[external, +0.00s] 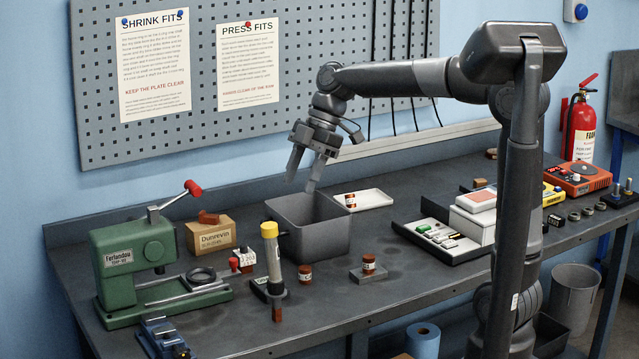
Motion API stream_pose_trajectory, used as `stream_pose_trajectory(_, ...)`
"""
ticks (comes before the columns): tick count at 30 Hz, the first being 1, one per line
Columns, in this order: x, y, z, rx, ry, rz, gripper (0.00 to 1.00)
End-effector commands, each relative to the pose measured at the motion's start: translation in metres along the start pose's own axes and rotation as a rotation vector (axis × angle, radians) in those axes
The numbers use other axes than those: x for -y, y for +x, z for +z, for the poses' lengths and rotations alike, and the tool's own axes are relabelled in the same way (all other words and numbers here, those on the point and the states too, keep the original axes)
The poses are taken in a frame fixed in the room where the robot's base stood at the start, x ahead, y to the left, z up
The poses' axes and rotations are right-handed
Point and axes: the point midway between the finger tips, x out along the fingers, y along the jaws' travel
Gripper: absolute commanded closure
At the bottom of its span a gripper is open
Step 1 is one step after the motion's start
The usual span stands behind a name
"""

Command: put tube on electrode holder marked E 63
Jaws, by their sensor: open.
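My gripper (301,185) is open, with its fingers pointing down above the grey open bin (322,242); nothing shows between them. Small brown cylinders with pale bands stand nearby: one on the bench (305,275), one on a small grey block (368,264). Another brown piece (350,201) is on a white tray (371,199) behind the bin. The markings are too small to read, so I cannot tell which is E 63. The bin's inside is mostly hidden.
A green press (130,262) with a red-knobbed lever stands at the left, beside a cardboard box (211,238). A black tray (407,228) with small parts and a white box (474,216) are to the right. The front middle of the bench is fairly clear.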

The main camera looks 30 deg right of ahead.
Motion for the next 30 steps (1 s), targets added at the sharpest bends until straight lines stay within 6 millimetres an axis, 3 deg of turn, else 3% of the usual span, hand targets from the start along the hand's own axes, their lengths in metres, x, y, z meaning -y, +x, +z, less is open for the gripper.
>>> stream_pose_trajectory(9,0.058,-0.037,0.113,0.13,0.635,0.313,0.48)
stream_pose_trajectory(18,0.13,-0.048,0.215,0.08,1.239,0.658,0.48)
stream_pose_trajectory(24,0.159,-0.044,0.25,0.011,1.456,0.789,0.48)
stream_pose_trajectory(30,0.165,-0.043,0.257,-0.01,1.508,0.82,0.48)
